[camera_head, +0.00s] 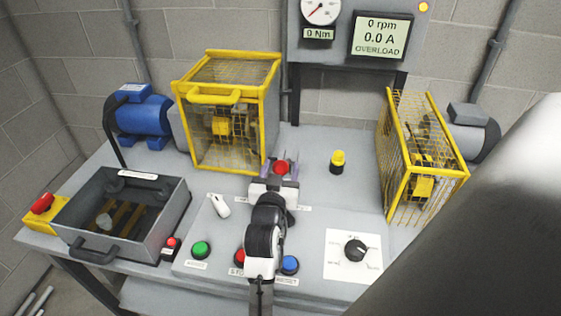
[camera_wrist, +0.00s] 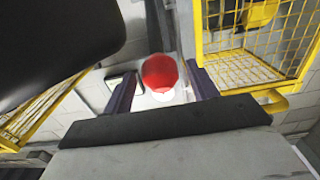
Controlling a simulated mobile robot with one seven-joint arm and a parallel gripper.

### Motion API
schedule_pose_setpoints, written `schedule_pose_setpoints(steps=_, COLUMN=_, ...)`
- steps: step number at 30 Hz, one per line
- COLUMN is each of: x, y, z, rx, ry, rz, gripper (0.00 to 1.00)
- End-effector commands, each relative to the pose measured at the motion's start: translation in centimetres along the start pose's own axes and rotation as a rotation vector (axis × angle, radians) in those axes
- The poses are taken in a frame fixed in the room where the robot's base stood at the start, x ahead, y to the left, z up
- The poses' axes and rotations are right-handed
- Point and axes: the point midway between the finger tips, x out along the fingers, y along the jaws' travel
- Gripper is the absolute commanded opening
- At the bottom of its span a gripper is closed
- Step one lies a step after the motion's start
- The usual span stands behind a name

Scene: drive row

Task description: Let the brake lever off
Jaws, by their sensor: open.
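A red ball knob (camera_head: 282,167), which looks like the top of the brake lever, stands at the middle of the bench, behind the sloped control panel. In the wrist view the red knob (camera_wrist: 160,72) sits between the two purple fingers of my gripper (camera_wrist: 163,88), with a gap on each side. My gripper (camera_head: 281,173) is open around the knob in the head view. The lever's shaft and base are hidden by my gripper and arm, so I cannot tell its angle.
Yellow mesh guards stand left (camera_head: 228,120) and right (camera_head: 424,155). The panel has a white lever (camera_head: 218,205), green button (camera_head: 201,249), blue button (camera_head: 289,265) and black dial (camera_head: 355,249). A yellow-topped post (camera_head: 338,160) stands right. The display (camera_head: 381,36) reads 0 rpm, 0.0 A, OVERLOAD.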

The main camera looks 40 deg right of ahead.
Motion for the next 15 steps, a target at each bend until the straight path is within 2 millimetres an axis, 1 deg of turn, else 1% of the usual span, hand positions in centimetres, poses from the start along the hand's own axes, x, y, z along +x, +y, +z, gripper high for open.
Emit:
schedule_pose_setpoints(steps=1, x=0.58, y=0.02, z=-0.21, rx=0.001, ry=0.0, rz=0.001, gripper=0.58)
schedule_pose_setpoints(steps=4, x=1.22, y=-0.01, z=-0.09, rx=0.001, ry=0.0, rz=0.0, gripper=0.58)
schedule_pose_setpoints(steps=13, x=1.45, y=-0.04, z=0.0, rx=0.001, ry=0.001, rz=-0.001, gripper=0.58)
schedule_pose_setpoints(steps=15, x=1.45, y=-0.05, z=0.0, rx=0.001, ry=0.001, rz=-0.001, gripper=0.49)
